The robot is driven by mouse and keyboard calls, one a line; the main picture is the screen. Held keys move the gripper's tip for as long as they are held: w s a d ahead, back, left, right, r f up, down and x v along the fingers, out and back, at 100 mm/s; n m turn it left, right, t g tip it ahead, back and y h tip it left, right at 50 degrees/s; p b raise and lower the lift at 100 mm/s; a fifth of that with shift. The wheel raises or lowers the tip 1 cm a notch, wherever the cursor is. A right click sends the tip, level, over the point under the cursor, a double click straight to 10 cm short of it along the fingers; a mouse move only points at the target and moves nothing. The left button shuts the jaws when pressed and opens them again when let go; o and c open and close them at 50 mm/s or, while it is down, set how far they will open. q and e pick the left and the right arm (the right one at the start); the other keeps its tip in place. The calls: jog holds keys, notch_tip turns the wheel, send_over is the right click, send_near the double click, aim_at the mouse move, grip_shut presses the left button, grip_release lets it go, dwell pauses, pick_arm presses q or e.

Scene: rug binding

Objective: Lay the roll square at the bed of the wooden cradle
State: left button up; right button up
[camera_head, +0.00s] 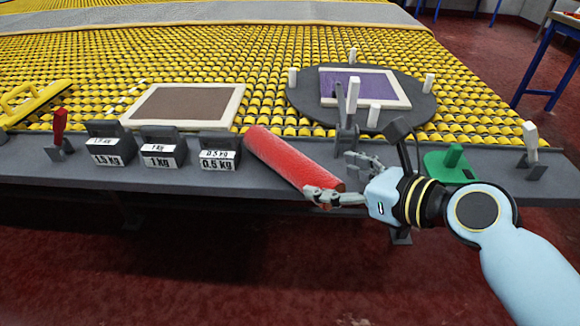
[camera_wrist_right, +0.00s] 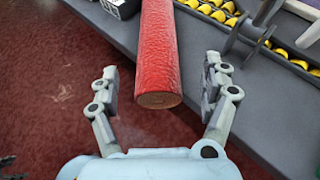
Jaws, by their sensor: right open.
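The roll (camera_head: 285,155) is a red cylinder lying slantwise on the grey bench, its near end sticking out at the front edge. It also shows in the right wrist view (camera_wrist_right: 158,50), with its flat brownish end toward me. My right gripper (camera_head: 336,177) is open at this near end. In the right wrist view the fingers of this gripper (camera_wrist_right: 160,72) stand on either side of the roll, with a gap on both sides. My left gripper is in neither view. I cannot make out a wooden cradle in these frames.
Several labelled weights (camera_head: 163,155) stand left of the roll. A green block (camera_head: 450,165) and a white-handled clamp (camera_head: 531,150) are to the right. Behind are a brown framed panel (camera_head: 185,105), a dark turntable (camera_head: 310,105) and a yellow roller bed (camera_head: 230,60).

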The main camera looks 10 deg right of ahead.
aim_at(311, 174)
jog(key=shift+w+a+f, duration=0.3)
jog(key=shift+w+a, duration=0.1)
jog(key=shift+w, duration=0.15)
jog(key=b+x, duration=0.1)
jog(key=x, duration=0.2)
jog(key=shift+w+a+f, duration=0.25)
jog(key=shift+f, duration=0.05)
jog(key=shift+w+a+f, duration=0.15)
jog(key=shift+w, duration=0.1)
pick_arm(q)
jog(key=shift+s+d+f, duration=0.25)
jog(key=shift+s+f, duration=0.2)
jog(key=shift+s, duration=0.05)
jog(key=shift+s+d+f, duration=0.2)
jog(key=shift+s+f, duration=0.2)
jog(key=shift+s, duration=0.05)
pick_arm(e)
jog(key=shift+c, duration=0.2)
jog(key=c, duration=1.4)
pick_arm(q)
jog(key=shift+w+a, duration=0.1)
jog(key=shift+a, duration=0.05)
pick_arm(e)
jog(key=shift+c, duration=0.2)
